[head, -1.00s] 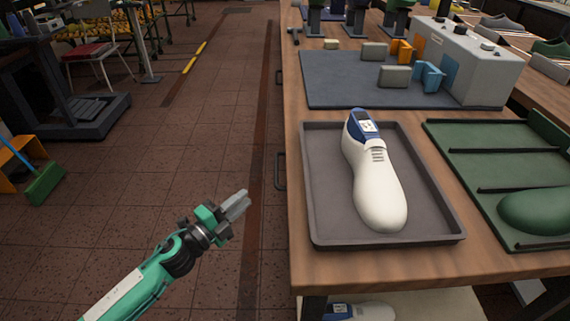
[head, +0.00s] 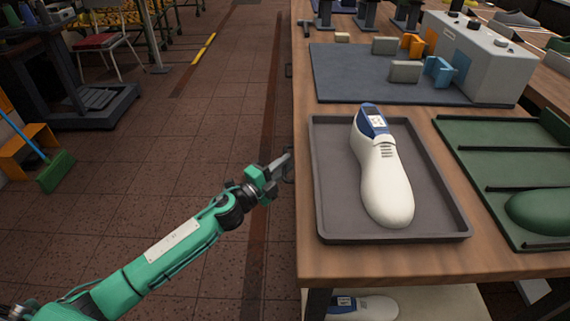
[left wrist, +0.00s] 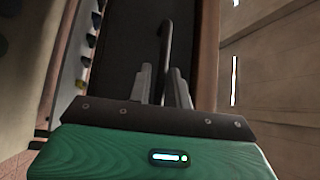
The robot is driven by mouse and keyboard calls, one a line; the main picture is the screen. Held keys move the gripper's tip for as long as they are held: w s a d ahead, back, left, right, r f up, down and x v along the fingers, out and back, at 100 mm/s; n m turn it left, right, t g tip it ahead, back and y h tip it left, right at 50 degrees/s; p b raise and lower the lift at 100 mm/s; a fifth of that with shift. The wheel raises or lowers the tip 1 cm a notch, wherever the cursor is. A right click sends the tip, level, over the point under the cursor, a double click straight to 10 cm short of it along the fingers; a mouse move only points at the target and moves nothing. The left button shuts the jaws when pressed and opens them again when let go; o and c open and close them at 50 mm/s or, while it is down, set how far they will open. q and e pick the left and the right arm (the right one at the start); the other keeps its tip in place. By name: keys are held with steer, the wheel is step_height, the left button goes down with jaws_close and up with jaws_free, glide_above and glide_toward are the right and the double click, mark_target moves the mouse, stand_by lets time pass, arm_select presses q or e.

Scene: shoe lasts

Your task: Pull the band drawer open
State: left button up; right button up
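My left gripper (head: 282,163) is at the left side of the workbench, beside a dark drawer handle (head: 290,168). In the left wrist view its two fingers (left wrist: 164,88) stand apart, with the dark bar handle (left wrist: 165,45) in the gap between them. I cannot tell whether either finger touches the bar. The drawer front (left wrist: 130,45) is dark in the left wrist view and looks closed. In the head view the drawer front is mostly hidden below the bench edge. My right gripper is not in view.
On the bench (head: 320,262) a grey tray (head: 335,225) holds a white shoe last (head: 385,185). A green tray (head: 470,150) lies to its right. A blue-grey mat (head: 340,75) is behind. A second handle (head: 289,70) is farther along the bench.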

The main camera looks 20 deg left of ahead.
arm_select(q)
steer(key=shift+w+d, duration=0.2)
steer(key=shift+w, duration=0.15)
jaws_close()
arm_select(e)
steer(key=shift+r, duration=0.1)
arm_select(q)
steer(key=shift+a, duration=0.1)
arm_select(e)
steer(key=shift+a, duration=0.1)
